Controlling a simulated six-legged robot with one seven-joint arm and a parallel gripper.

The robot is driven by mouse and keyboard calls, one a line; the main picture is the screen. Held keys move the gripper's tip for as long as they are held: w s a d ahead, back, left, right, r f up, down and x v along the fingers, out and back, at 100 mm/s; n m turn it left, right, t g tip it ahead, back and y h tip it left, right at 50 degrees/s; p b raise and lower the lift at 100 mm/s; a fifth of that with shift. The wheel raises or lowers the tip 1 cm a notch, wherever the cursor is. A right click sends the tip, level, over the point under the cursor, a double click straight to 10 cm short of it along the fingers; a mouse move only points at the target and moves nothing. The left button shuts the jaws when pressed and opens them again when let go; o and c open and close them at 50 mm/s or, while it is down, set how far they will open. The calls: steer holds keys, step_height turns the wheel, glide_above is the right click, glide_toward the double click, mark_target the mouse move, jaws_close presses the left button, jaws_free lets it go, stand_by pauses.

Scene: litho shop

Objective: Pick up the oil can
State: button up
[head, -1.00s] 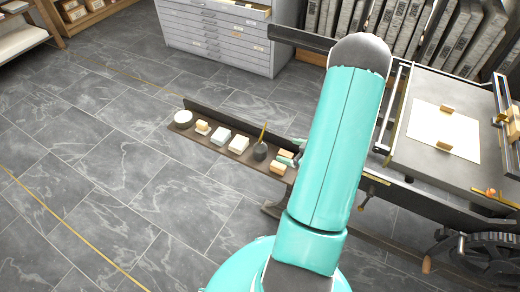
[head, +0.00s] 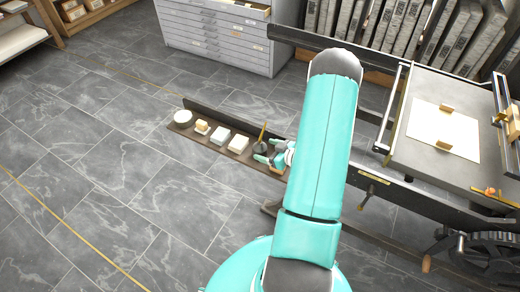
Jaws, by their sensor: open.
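The oil can looks like the small dark round pot with a thin upright brass spout (head: 263,132). It stands on the narrow dark shelf (head: 180,127) in the middle of the head view. My gripper (head: 268,152) is at the right side of the can, with its turquoise fingers open and pointing left towards it. The fingers partly cover the can's body. I cannot tell whether they touch it. My arm hides the right end of the shelf.
Left of the can on the shelf are a white block (head: 238,142), a pale block (head: 220,135), a tan-topped piece (head: 202,127) and a white round tin (head: 183,117). A press bed (head: 420,150) is at right, a grey drawer cabinet (head: 215,40) behind. Floor at left is clear.

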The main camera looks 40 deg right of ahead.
steer(key=x, duration=0.2)
steer(key=shift+w+a+f, duration=0.1)
steer(key=shift+w, duration=0.2)
steer(key=shift+c, duration=0.5)
steer(key=c, duration=0.9)
